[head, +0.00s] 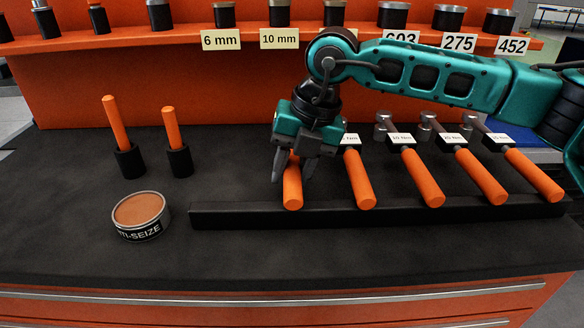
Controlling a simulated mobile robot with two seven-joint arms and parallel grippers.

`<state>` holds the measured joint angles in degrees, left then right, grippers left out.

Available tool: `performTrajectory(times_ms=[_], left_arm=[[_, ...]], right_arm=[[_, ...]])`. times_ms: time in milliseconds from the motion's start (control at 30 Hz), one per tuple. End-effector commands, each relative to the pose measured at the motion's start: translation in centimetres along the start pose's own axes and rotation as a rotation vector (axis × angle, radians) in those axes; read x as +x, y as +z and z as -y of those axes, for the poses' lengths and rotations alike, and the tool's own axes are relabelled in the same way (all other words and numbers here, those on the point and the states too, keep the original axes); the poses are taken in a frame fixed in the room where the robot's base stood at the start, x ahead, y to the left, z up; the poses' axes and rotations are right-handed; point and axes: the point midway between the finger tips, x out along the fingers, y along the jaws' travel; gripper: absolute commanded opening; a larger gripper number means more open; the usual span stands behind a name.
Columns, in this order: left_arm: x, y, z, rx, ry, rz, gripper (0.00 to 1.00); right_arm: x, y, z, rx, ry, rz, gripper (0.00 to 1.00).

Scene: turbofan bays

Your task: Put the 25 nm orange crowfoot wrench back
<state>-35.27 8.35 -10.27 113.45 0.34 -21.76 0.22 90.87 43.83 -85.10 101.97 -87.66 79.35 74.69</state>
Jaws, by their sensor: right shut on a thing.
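My right gripper (294,178) comes in from the right and points down at the rack. It is shut on the orange handle (293,193) of the leftmost wrench in the row. The gripper hides that wrench's head and label, so I cannot read its value. The handle's near end is by the black rack bar (460,208); I cannot tell whether it touches. To its right lie several more orange-handled wrenches (416,178) with grey heads and small white labels too small to read surely. My left gripper is not in view.
An anti-seize tin (141,214) stands at the left front. Behind it, two orange-handled tools (116,125) (172,128) stand in black holders. An orange shelf above carries sockets with labels such as 6 mm (221,39) and 10 mm (279,38). The dark bench front is clear.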

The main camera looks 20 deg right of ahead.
Motion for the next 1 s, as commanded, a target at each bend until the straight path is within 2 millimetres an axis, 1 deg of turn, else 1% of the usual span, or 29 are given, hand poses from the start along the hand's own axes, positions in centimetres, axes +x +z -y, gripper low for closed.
performTrajectory(times_ms=[300,333,633,1000], left_arm=[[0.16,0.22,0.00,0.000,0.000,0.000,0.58],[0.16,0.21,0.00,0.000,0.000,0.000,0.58],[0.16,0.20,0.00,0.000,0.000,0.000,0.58],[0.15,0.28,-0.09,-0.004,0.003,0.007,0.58]], right_arm=[[0.34,-0.04,0.09,0.000,0.000,-0.001,0.00],[0.35,-0.05,0.09,0.000,0.000,-0.002,0.34],[0.34,-0.05,0.10,0.000,0.000,-0.002,0.63],[0.40,-0.08,0.14,0.001,-0.002,-0.003,0.63]])
